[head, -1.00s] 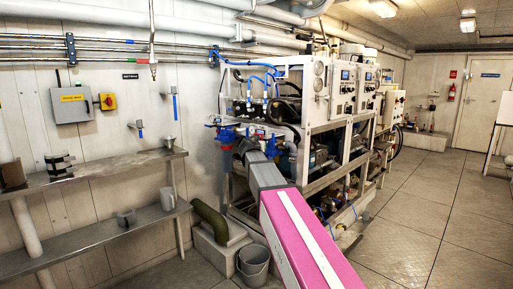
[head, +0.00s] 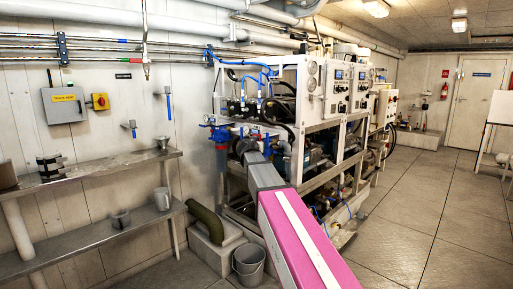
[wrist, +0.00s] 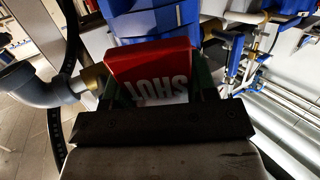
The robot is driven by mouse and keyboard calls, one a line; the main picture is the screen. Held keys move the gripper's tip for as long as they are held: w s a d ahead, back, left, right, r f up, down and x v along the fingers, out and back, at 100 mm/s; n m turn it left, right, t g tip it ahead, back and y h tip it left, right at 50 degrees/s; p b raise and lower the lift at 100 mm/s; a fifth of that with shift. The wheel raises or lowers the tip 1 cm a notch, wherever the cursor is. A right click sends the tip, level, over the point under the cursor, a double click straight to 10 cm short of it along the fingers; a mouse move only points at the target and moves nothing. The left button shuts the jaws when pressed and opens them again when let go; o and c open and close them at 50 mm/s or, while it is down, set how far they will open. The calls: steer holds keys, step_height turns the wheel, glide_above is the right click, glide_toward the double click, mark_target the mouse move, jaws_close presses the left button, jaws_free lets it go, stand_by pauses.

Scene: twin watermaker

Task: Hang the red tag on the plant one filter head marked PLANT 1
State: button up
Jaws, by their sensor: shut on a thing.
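The red tag (wrist: 150,62), with white "SHUT" lettering upside down, is in the wrist view. My gripper (wrist: 153,88) is shut on it, with one dark green finger at each side. Blue filter housings (wrist: 152,20) stand just beyond the tag; I cannot tell whether the tag touches them. In the head view, a blue filter head (head: 221,133) shows at the near left end of the white-framed plant (head: 303,120), close to the end of my arm. My gripper and the tag cannot be made out there. No PLANT 1 marking is readable.
A grey pipe elbow (wrist: 40,85) and a black hose (wrist: 70,60) lie left of the tag in the wrist view; thin pipes (wrist: 232,60) lie right. In the head view, metal shelves (head: 95,170) line the left wall and a bucket (head: 248,262) stands on the floor.

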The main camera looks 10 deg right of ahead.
steer(key=o, duration=1.1)
steer(key=shift+c, duration=0.2)
